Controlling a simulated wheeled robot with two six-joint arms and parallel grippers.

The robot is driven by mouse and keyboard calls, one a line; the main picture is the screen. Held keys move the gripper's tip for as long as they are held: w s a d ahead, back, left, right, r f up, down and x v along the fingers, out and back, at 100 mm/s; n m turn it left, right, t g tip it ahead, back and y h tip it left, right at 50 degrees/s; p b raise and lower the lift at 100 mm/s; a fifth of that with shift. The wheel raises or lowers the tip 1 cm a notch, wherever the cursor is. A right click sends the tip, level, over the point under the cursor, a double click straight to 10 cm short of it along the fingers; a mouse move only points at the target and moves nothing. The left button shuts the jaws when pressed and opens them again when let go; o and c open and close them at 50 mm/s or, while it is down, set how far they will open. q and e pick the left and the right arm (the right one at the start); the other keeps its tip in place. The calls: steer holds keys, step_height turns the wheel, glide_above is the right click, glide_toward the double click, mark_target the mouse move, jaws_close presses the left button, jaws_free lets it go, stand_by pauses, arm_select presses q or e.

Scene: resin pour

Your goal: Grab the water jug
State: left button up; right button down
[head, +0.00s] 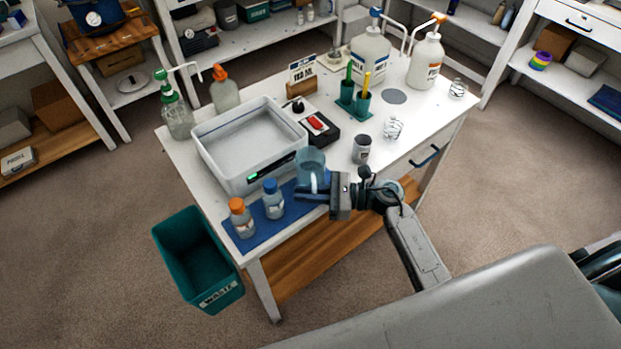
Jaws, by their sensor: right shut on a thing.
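The water jug (310,165) is a clear, bluish vessel at the front edge of the white table, beside the white basin. My right gripper (314,194) reaches in from the right and is shut on the jug's lower part. The jug looks upright. I cannot tell whether its base touches the blue mat (257,236) or is slightly above it. The gripper hides part of the jug's lower side. My left gripper is not in view.
On the mat stand a blue-capped bottle (273,201) and an orange-capped bottle (240,219). The white basin (207,160) is just behind the jug. A grey cup (361,150) stands to the right. A teal waste bin (190,262) is on the floor left of the table.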

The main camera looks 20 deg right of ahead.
steer(key=shift+r, duration=0.25)
steer(key=shift+r+b, duration=0.8)
steer(key=shift+r, duration=0.65)
steer(key=s+r+b, duration=0.1)
steer(key=s+b, duration=0.3)
steer(key=s, duration=1.1)
steer(key=shift+s+a+r+b, duration=0.3)
steer(key=shift+s+r+b, duration=0.05)
steer(key=shift+s, duration=0.05)
